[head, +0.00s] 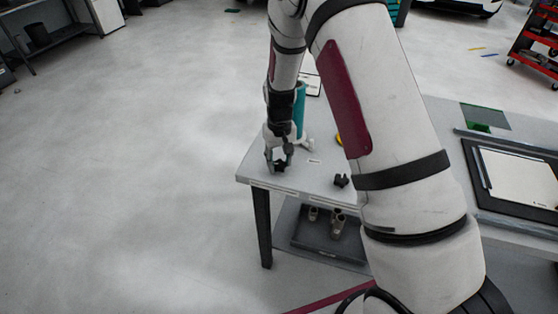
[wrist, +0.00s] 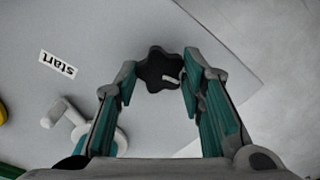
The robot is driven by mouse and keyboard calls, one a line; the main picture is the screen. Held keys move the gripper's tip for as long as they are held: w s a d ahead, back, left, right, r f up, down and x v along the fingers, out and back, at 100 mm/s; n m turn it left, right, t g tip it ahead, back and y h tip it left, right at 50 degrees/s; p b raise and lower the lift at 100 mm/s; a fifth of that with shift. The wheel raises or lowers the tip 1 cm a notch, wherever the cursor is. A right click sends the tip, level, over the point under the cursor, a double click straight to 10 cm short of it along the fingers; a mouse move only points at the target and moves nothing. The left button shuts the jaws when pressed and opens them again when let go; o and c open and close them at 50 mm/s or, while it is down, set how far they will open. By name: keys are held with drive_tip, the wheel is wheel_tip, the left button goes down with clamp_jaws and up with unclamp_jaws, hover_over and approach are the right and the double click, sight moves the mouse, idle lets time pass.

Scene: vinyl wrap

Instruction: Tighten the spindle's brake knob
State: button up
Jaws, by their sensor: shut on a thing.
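A black, lobed brake knob (wrist: 157,67) with a small white mark on it shows in the wrist view, near the corner of the grey table. My gripper (wrist: 160,80) has its teal-padded fingers on either side of the knob and is shut on it. In the head view my gripper (head: 278,160) points down at the table's near left corner, and the knob is mostly hidden by the fingers. A teal roll (head: 300,108) stands upright just behind the gripper, partly covered by my arm. I cannot tell how the knob joins the spindle.
A white lever-like part (wrist: 76,120) lies left of the fingers. A lower shelf holds a dark tray (head: 312,243). Open floor lies left.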

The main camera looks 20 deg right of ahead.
drive_tip(key=m+b, duration=0.1)
drive_tip(key=m, duration=0.4)
drive_tip(key=shift+m, duration=0.3)
drive_tip(key=m, duration=0.4)
drive_tip(key=shift+m, duration=0.3)
drive_tip(key=m, duration=0.5)
drive_tip(key=shift+m, duration=2.7)
drive_tip(key=o, duration=1.1)
drive_tip(key=shift+o, duration=0.2)
